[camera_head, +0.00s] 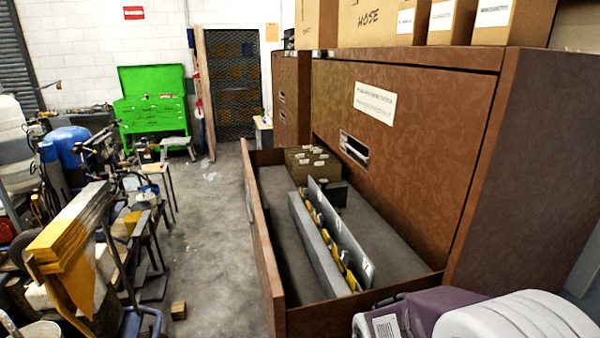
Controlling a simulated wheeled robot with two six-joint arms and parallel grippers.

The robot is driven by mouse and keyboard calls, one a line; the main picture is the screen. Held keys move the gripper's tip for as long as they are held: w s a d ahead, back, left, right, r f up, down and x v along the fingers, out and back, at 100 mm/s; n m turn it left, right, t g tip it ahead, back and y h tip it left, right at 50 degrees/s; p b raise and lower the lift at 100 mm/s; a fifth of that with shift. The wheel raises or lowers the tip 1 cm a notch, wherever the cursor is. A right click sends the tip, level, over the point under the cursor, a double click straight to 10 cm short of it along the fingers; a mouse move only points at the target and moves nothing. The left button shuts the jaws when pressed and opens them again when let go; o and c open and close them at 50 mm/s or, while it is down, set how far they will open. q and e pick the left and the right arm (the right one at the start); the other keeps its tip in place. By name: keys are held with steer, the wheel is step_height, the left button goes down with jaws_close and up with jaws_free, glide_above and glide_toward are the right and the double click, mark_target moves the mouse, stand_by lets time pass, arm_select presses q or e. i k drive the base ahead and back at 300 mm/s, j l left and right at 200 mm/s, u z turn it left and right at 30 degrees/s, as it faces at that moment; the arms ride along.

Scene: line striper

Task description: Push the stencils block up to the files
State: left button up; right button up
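An open brown drawer (262,238) pulls out from a brown cabinet. Inside it, a long grey block of upright plates (346,240) with white number marks and yellow pieces between them runs along the drawer; it looks like the stencils block. Toward the far end sits an olive-brown block with small white labels (312,165), which look like the files. A small dark block (334,193) stands beside the far end of the grey plates. I cannot tell whether the grey block touches the files. Neither gripper is in view.
The drawer floor is bare right of the plates (385,240). Cardboard boxes (375,22) stand on the cabinet (415,130). A cluttered bench and yellow sheets (72,230) lie left. A green tool chest (152,102) stands far back. The concrete floor (215,230) between is mostly clear.

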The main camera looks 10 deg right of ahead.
mark_target(338, 196)
steer(key=j+z, duration=0.85)
steer(key=i+j+z, duration=0.1)
steer(key=j+z, duration=0.25)
steer(key=j, duration=0.25)
steer(key=j+z, duration=0.4)
steer(key=j, duration=0.2)
steer(key=j+z, duration=0.35)
steer(key=j, duration=0.25)
steer(key=j+u, duration=0.15)
steer(key=j, duration=0.9)
